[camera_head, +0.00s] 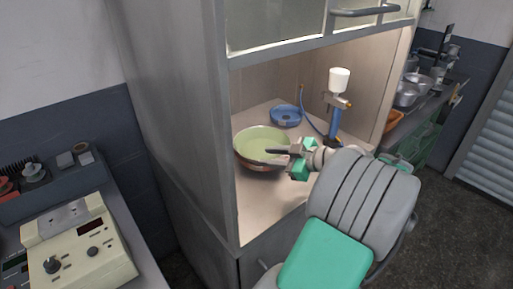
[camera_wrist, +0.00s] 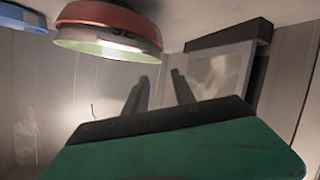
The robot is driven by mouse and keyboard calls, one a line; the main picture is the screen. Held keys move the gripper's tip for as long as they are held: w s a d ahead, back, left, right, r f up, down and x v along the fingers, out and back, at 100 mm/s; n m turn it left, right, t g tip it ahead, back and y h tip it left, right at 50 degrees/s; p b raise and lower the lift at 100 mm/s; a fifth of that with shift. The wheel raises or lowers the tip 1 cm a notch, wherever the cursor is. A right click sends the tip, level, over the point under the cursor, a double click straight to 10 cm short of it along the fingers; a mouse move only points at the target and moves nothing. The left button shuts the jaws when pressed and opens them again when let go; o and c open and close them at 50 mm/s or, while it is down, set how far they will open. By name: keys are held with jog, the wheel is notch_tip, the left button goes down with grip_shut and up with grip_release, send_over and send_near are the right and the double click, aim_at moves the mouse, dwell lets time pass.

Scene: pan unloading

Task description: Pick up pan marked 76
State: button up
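A round pan (camera_head: 258,141) with a pale green inside and a brown outer wall sits on the floor of the open cabinet. No mark 76 is readable on it. My gripper (camera_head: 268,151) reaches in from the right, with its fingers at the pan's right side; they look level with or over the rim. In the wrist view, the pan (camera_wrist: 110,22) shows at top left with a reddish-brown wall and pale rim. The two dark fingers (camera_wrist: 160,78) stand apart with nothing between them. I cannot tell whether a finger touches the pan.
A blue dish (camera_head: 286,116) lies behind the pan. A blue stand with a white cup (camera_head: 340,80) rises to its right, close to my arm. The cabinet's left wall (camera_head: 180,110) and upper door (camera_head: 285,22) bound the opening. A beige instrument (camera_head: 80,250) stands at left.

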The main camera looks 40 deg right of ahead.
aim_at(251, 159)
jog(key=x, duration=0.3)
jog(key=f+p+x, duration=0.1)
jog(key=x, duration=0.3)
jog(key=shift+d+f+p, duration=0.1)
jog(key=shift+f+p, duration=0.1)
jog(key=shift+p, duration=0.1)
jog(key=shift+s, duration=0.1)
jog(key=shift+c, duration=0.3)
grip_shut()
dwell(0.5)
